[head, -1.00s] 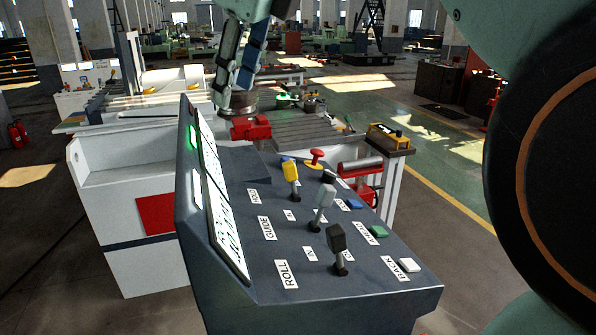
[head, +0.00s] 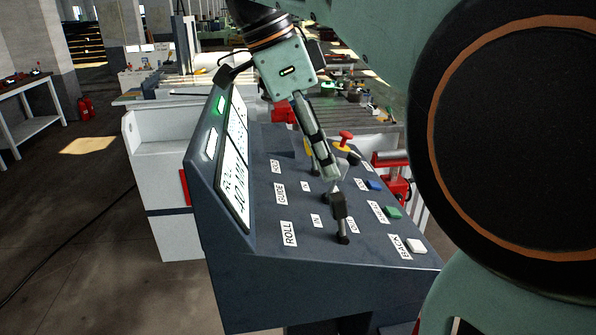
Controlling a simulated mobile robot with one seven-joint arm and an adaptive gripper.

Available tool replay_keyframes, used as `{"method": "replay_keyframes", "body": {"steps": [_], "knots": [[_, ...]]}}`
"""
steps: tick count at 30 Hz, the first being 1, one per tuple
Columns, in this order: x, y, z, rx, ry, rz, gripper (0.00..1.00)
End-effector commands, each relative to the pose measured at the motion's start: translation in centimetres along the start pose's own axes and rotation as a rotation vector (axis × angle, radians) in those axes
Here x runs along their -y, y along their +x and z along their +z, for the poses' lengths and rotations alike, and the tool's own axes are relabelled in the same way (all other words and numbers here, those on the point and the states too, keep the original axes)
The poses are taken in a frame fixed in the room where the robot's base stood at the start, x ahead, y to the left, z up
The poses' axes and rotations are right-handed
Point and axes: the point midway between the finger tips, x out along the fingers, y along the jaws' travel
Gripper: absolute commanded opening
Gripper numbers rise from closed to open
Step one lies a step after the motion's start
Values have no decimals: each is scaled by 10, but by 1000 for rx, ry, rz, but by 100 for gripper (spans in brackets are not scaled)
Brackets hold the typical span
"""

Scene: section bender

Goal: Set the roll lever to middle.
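The roll lever (head: 339,207) has a black handle and stands at the near end of the dark sloped console, in the row marked ROLL. The grey-handled lever behind is mostly hidden by my gripper.
The console (head: 290,262) also carries a red mushroom button (head: 346,136), a green button (head: 392,212), a white button (head: 416,246) and a lit display (head: 233,165). A yellow-handled lever (head: 307,147) is partly hidden by my gripper. My own arm covers the right side.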

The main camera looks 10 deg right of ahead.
Motion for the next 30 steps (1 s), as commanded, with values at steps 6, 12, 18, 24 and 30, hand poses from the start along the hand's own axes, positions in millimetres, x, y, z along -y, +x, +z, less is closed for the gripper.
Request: {"method": "replay_keyframes", "body": {"steps": [6,12,18,24,30], "knots": [[-1,40,0,0,3,2,38],[-1,71,0,1,2,2,38],[0,88,0,2,3,0,38],[0,92,0,2,3,-1,38],[0,92,0,2,3,-1,30]]}}
